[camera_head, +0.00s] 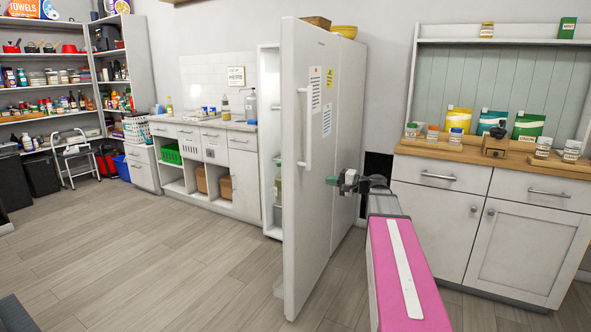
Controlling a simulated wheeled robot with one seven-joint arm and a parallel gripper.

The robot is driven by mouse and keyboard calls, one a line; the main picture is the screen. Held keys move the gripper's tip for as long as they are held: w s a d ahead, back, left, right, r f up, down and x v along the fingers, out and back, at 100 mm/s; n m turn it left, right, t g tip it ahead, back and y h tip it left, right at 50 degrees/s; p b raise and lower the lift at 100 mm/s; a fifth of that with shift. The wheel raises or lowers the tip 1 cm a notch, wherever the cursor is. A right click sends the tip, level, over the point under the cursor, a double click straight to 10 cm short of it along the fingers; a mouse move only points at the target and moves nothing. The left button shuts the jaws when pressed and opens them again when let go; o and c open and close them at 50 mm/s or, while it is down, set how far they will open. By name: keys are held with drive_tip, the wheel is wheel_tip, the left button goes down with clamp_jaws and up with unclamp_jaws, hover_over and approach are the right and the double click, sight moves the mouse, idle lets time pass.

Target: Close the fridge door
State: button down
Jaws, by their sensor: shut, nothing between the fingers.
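The tall white fridge (349,100) stands against the back wall near the middle of the view. Its door (308,200) stands open, swung out toward me, with its outer face showing. A vertical white handle (304,130) runs near the door's free left edge. Shelves and bottles (277,190) inside the fridge show in the gap left of the door. My gripper (335,181) is shut and empty, on the outer side of the door at about mid height, right of the handle. I cannot tell whether its tips touch the door.
A white cabinet with a wooden top (488,160) stands to the right, bearing jars and pouches. A low counter (208,122) with a sink area is left of the fridge. Stocked shelves (60,88) and a step stool (75,157) are far left. The wooden floor (200,265) left of the door is clear.

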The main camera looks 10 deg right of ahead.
drive_tip(key=r, duration=0.1)
approach(294, 171)
drive_tip(key=x, duration=0.7)
drive_tip(key=shift+w+a+f, duration=0.1)
drive_tip(key=shift+w, duration=0.2)
